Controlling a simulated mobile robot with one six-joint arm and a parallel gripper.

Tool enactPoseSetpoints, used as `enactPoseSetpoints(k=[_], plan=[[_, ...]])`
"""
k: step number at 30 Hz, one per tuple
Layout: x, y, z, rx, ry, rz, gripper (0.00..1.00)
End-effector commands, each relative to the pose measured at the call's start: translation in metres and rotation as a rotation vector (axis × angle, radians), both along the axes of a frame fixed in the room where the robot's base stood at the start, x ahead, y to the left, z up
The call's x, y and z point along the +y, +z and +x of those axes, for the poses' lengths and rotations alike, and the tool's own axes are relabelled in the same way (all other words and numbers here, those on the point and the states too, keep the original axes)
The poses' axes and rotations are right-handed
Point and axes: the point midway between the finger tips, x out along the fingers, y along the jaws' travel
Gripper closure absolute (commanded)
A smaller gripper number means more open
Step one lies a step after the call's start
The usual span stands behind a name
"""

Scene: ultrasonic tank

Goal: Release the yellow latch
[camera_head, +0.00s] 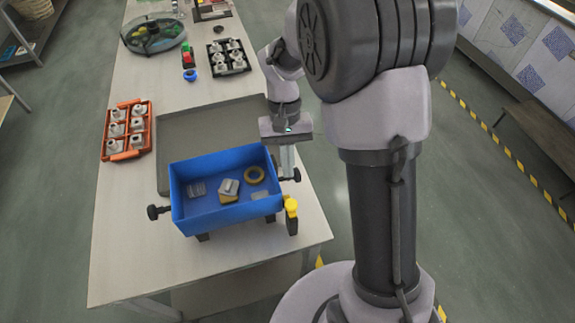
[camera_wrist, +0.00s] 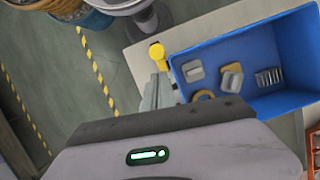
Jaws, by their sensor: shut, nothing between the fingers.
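The yellow latch (camera_head: 291,205) sits on a black post at the right front corner of the blue bin. It also shows in the wrist view (camera_wrist: 157,52), beside the bin's corner. The blue bin (camera_head: 190,222) rests on a stand near the table's front end and holds several small parts. My gripper (camera_head: 288,176) points down by the bin's right side, behind the latch in the head view. In the wrist view my gripper (camera_wrist: 158,90) is shut and empty, its fingers short of the latch. I cannot tell its exact height above the table.
A black knob (camera_head: 153,212) sticks out at the bin's left, and another (camera_head: 296,175) at its right beside my fingers. An orange tray (camera_head: 106,153) is at the left. The table's right edge is close to the latch.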

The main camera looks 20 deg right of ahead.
Motion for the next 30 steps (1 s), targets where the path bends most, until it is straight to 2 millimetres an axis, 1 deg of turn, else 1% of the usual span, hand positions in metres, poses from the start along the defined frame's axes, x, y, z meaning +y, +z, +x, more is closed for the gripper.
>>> enactPoseSetpoints(k=[1, 3, 6, 10, 14, 24, 26, 30], plan=[[0.000, -0.014, -0.004, 0.003, 0.000, 0.000, 1.00], [0.001, -0.027, -0.009, 0.004, 0.000, 0.001, 1.00], [0.002, -0.043, -0.014, 0.002, 0.000, -0.001, 1.00], [0.003, -0.056, -0.018, 0.001, -0.001, 0.000, 1.00], [0.003, -0.061, -0.020, 0.000, 0.000, 0.000, 1.00], [0.003, -0.061, -0.020, 0.000, 0.000, 0.000, 1.00], [0.003, -0.060, -0.022, 0.000, 0.000, 0.000, 1.00], [0.003, -0.061, -0.033, 0.000, 0.000, 0.000, 1.00]])
